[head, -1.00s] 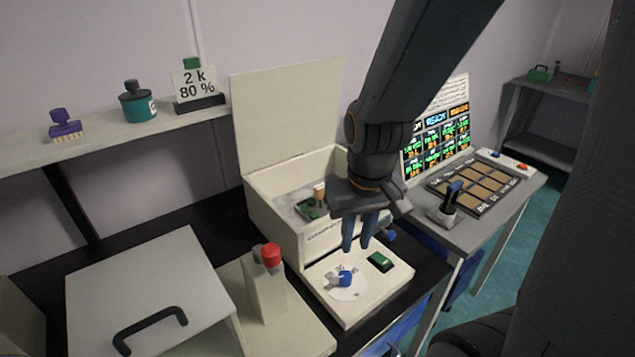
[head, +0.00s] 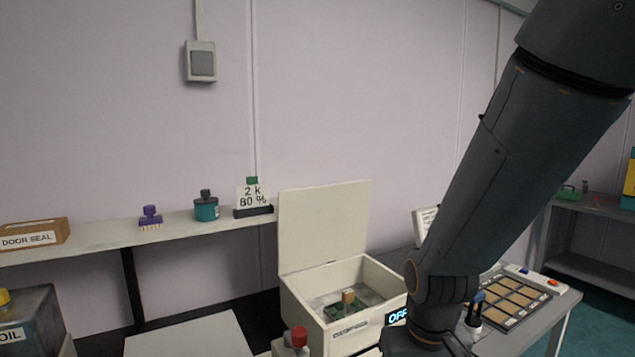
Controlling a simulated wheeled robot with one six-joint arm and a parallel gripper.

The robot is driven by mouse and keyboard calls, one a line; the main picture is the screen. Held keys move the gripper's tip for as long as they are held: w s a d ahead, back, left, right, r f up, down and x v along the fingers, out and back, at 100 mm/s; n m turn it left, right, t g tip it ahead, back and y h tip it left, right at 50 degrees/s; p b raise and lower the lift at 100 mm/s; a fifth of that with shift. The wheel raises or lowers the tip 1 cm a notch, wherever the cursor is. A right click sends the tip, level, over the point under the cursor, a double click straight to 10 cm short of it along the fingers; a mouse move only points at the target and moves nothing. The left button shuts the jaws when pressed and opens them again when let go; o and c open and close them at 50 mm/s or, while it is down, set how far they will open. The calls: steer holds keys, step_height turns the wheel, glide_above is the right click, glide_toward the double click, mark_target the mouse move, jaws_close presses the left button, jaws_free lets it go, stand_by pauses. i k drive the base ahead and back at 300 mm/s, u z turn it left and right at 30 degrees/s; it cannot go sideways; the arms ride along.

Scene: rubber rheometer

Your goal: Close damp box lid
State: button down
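The damp box appears to be the cream box (head: 297,306) at the lower middle of the head view. Its lid (head: 325,226) stands up, nearly upright, along the back edge, so the box is open. Inside are a green item (head: 338,311) and a small tan block (head: 348,296). My gripper (head: 425,346) is at the bottom edge, right of the box's front corner and apart from the lid. Its fingers are cut off by the frame, so I cannot see their opening.
A shelf (head: 100,233) behind at left holds a purple brush (head: 150,216), a teal jar (head: 206,207) and an "80 %" sign (head: 252,195). A red-topped post (head: 297,338) stands before the box. A lit "OFF" display (head: 397,317) is by its front. My arm covers much of the right.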

mark_target(319, 225)
steer(key=z, duration=0.65)
steer(key=i, duration=0.6)
steer(key=u, duration=1.1)
